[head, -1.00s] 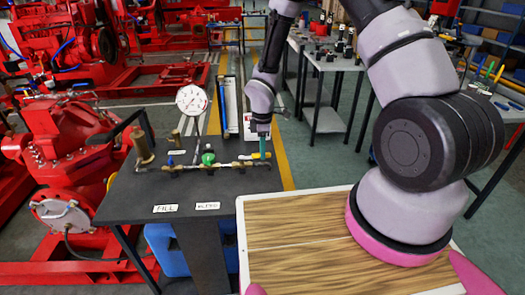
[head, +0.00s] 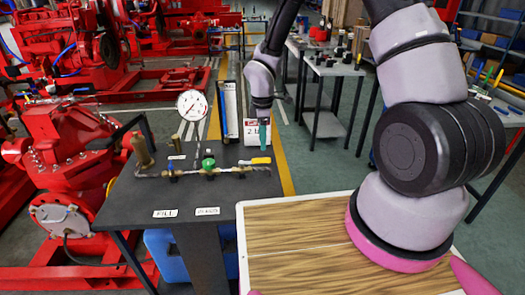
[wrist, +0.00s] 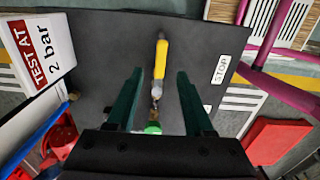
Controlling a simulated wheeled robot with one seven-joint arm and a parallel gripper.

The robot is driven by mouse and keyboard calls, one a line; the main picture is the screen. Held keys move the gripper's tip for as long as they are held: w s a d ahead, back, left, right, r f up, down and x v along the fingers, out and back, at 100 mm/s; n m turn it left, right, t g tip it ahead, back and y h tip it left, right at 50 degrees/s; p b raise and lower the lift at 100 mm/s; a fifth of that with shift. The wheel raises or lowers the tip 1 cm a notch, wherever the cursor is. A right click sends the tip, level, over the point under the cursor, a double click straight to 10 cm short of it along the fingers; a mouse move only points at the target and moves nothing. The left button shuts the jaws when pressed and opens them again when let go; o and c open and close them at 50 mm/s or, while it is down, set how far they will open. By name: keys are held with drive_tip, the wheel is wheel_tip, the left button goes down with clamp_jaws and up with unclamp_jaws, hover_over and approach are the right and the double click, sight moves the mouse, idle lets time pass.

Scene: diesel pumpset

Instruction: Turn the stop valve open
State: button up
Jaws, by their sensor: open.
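The stop valve's yellow lever (head: 257,161) is at the right end of the brass pipe run on the dark bench. It lies roughly in line with the pipe. In the wrist view the lever (wrist: 161,60) shows ahead of and between the two dark green fingers, beside the STOP label (wrist: 221,68). My gripper (head: 264,138) is open and empty, pointing down above the lever. The fingers look clear of it. The valve body under the lever shows only in part in the wrist view.
Along the same pipe are a green knob (head: 208,162) and a blue-handled valve (head: 171,166). A pressure gauge (head: 192,104) stands behind them. A "TEST AT 2 bar" sign (wrist: 38,50) stands near the gripper. A red pump (head: 65,160) is left of the bench.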

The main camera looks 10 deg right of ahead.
drive_tip(key=shift+r, duration=1.95)
drive_tip(key=shift+r, duration=0.1)
